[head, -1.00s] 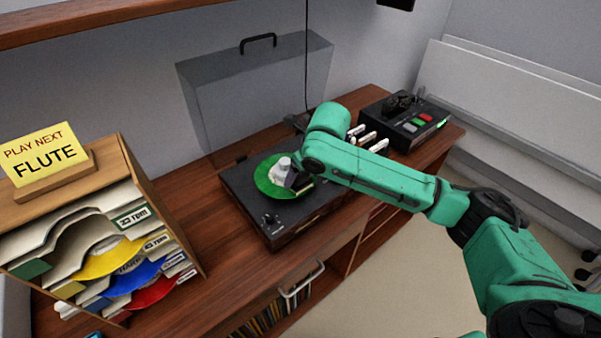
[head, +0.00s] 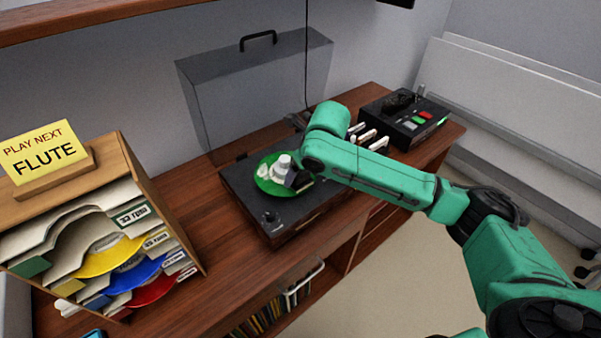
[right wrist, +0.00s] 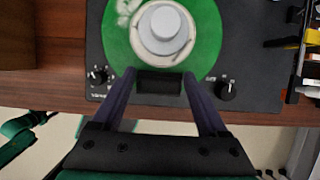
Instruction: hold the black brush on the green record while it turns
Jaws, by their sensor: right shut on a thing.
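The green record (head: 268,185) lies on the black turntable (head: 262,211), with a white stepped piece (head: 283,165) at its centre. A pale patch shows on the record beside that piece. My right gripper (right wrist: 160,84) is shut on the black brush (right wrist: 160,79), whose dark block lies between the two fingertips. The brush is at the record's near edge in the right wrist view, which also shows the green record (right wrist: 117,40). I cannot tell for sure whether the brush touches the surface. In the head view my right arm hides part of the turntable.
A wooden rack (head: 165,200) of coloured records stands at the left, with a yellow "PLAY NEXT FLUTE" sign (head: 44,152) on top. A grey lid (head: 258,95) stands behind the turntable. A black box with buttons (head: 402,118) is at the right, beside white sliders or handles (head: 366,136).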

